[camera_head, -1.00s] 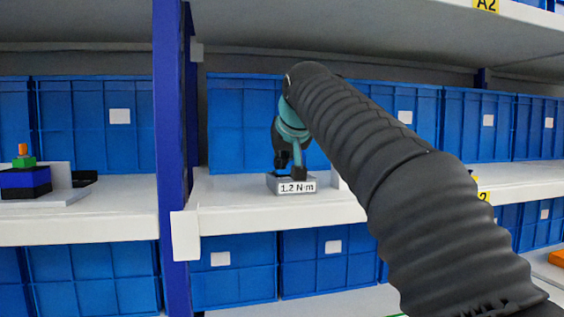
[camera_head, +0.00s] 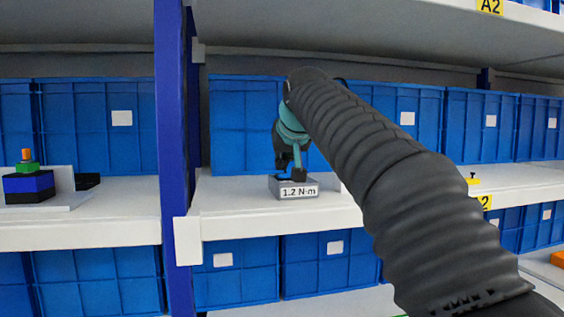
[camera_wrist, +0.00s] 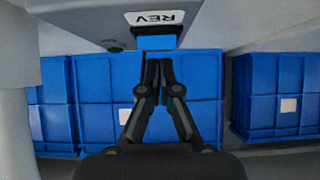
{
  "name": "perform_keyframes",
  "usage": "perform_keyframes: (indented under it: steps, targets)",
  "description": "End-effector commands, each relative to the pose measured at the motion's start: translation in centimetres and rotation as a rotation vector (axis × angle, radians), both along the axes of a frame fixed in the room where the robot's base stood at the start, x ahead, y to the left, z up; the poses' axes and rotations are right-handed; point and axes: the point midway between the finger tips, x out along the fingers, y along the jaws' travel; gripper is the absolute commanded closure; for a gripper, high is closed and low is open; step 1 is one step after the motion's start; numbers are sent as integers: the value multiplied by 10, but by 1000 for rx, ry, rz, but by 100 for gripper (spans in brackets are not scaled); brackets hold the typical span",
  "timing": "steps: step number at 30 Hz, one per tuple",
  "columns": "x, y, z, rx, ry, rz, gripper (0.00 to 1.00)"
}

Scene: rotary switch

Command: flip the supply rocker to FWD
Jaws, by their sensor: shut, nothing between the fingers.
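A small grey box (camera_head: 293,190) with a white "1.2 N·m" label stands on the middle shelf in the head view. My gripper (camera_head: 286,165) is just above its top, with dark parts overlapping there; contact cannot be told. In the wrist view a grey block carries an upside-down "REV" label (camera_wrist: 155,18). A small blue piece (camera_wrist: 156,42), possibly the rocker, sticks out below the label. My gripper (camera_wrist: 158,62) shows there with its fingertips together and empty, close to the blue piece. No FWD marking is visible, and the rocker's tilt cannot be told.
Blue bins (camera_head: 240,120) line the shelf behind the box. A blue upright post (camera_head: 170,120) stands to the left, with stacked coloured blocks (camera_head: 27,180) beyond it. The shelf left of the box is clear.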

Motion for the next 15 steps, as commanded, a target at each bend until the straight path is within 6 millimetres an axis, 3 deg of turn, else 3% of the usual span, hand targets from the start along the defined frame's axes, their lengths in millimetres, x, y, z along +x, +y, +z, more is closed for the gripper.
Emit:
perform_keyframes:
  steps: [15]
  targets:
    - [-69, -20, 55, 1, -3, 0, 100]
